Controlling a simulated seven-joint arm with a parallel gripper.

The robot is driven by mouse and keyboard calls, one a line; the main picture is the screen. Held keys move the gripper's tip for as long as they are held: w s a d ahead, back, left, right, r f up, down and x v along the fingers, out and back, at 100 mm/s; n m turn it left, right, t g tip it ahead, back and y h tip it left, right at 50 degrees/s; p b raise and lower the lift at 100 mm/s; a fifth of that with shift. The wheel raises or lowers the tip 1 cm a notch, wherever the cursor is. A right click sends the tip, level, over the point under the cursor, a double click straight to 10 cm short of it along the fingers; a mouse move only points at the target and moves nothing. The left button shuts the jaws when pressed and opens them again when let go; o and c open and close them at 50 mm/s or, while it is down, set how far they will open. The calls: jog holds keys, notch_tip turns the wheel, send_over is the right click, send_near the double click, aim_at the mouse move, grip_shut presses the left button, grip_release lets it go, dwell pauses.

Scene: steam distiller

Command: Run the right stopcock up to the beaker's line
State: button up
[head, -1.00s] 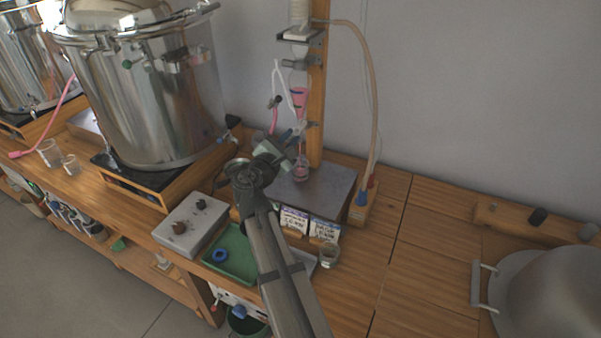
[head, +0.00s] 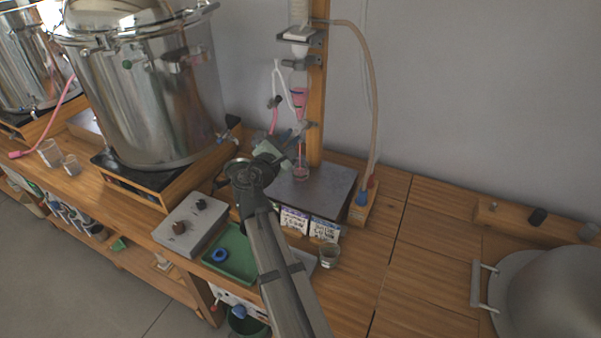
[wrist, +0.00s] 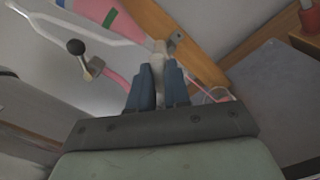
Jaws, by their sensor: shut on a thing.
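A glass vessel of pink liquid (head: 299,98) is held on the wooden post above the dark stand plate. A small glass beaker (head: 300,172) with pink in it stands on the plate under the outlet; its line and exact level are too small to read. My gripper (head: 289,137) is at the outlet below the pink vessel. In the wrist view, its blue fingers (wrist: 157,88) are shut on a pale grey stopcock handle (wrist: 158,70). A pink strand and part of a clear rim show right of the fingers. The stopcock's body is mostly hidden.
Another tap with a black knob (wrist: 76,47) is close left of my fingers, on a pink tube. The large steel vessel (head: 150,90) stands left. A wooden block with blue and red fittings (head: 362,203) is right. A green tray (head: 234,258) is in front.

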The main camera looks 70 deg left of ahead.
jog(key=shift+m, duration=1.2)
jog(key=shift+m, duration=2.3)
jog(key=shift+m, duration=1.1)
